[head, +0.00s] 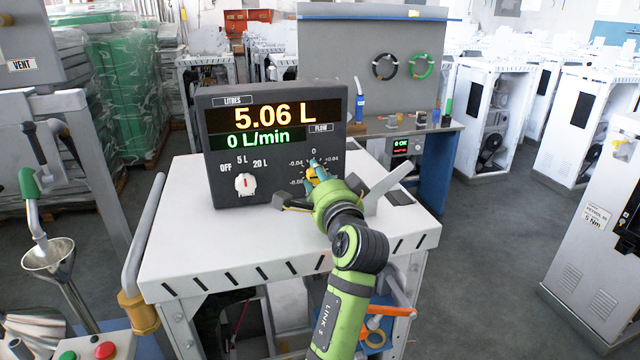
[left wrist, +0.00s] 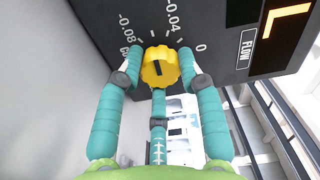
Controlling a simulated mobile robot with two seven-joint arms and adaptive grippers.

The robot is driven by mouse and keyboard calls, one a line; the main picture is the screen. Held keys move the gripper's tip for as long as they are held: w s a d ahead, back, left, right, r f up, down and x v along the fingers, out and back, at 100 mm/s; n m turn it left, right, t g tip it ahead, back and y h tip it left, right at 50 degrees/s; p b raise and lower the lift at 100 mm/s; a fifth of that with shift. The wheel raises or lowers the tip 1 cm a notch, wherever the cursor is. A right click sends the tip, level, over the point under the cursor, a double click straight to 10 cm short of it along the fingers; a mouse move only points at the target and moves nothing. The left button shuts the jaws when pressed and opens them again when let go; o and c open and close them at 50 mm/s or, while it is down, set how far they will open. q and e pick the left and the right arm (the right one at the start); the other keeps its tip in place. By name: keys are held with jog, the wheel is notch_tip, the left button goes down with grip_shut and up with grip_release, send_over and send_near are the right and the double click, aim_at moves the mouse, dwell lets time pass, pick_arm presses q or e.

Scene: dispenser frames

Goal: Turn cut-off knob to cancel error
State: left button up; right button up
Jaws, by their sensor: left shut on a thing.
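A dark display box (head: 272,110) stands on a white cabinet and reads 5.06 L and 0 L/min. A yellow knob (left wrist: 160,67) sits on its face under a scale marked -0.08, -0.04 and 0. In the head view my left gripper (head: 314,172) mostly covers this knob. In the left wrist view, its teal fingers lie on both sides of the yellow knob, shut on it. A white knob (head: 245,185) with a mark pointing up sits at the left, under OFF, 5 L and 20 L. My right gripper is not in view.
The white cabinet top (head: 185,228) has bare room left of the box. A grey bench (head: 430,125) with tools stands behind at the right. A metal funnel (head: 48,254) and a green nozzle (head: 29,184) are at the far left. Other white cabinets (head: 495,110) stand at the right.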

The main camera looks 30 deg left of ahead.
aim_at(311, 123)
pick_arm(q)
jog(key=shift+r+n, duration=0.1)
jog(key=shift+n, duration=0.3)
jog(key=o, duration=1.1)
jog(key=shift+s+a, duration=0.1)
jog(key=shift+a, duration=0.05)
jog(key=shift+o, duration=0.2)
notch_tip(311, 123, up, 10)
jog(key=shift+f, duration=0.1)
